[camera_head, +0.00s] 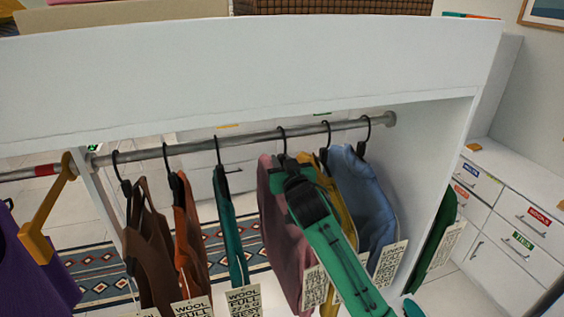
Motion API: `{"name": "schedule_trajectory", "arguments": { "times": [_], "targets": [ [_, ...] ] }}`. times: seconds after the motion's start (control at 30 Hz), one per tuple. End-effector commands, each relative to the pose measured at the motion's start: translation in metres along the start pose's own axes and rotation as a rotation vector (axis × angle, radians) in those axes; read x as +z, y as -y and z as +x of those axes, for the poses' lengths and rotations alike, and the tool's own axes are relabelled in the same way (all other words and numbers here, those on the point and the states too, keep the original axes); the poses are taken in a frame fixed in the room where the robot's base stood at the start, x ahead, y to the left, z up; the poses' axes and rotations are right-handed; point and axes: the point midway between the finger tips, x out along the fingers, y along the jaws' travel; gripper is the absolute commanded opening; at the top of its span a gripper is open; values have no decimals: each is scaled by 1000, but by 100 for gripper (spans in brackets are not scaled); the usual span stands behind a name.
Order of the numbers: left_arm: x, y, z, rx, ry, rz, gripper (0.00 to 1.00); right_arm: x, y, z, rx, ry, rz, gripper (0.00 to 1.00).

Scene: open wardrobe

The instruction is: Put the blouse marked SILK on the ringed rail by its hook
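The rail section at left carries a red band (40,170). On the grey rail (245,137) to the right, black hooks hold brown (150,245), orange (188,235), teal (228,225), pink (275,220), mustard (343,205) and blue (365,195) garments. No tag legibly reads SILK; two read WOOL. My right gripper (298,165) overlaps the hangers of the pink and mustard garments. Its fingers are too hidden to judge contact or opening.
A white divider (100,195) separates the two rail sections. The wardrobe's white top panel (250,65) spans above. A green garment (438,235) with a tag hangs by the right side wall. Labelled white drawers (510,215) stand farther right. A patterned rug (100,275) lies behind.

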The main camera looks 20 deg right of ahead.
Motion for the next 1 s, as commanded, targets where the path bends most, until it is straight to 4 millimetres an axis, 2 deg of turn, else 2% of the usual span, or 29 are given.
{"name": "schedule_trajectory", "arguments": {
  "times": [0.27, 1.0],
  "targets": [
    [0, 0, -2, 0, 0, 0, 36, -3, 0, 0, 0, -1, 0, 0],
    [-4, 0, -35, 0, -1, 0, 36, -40, 0, 0, 0, -2, 1, 0]
  ]
}}
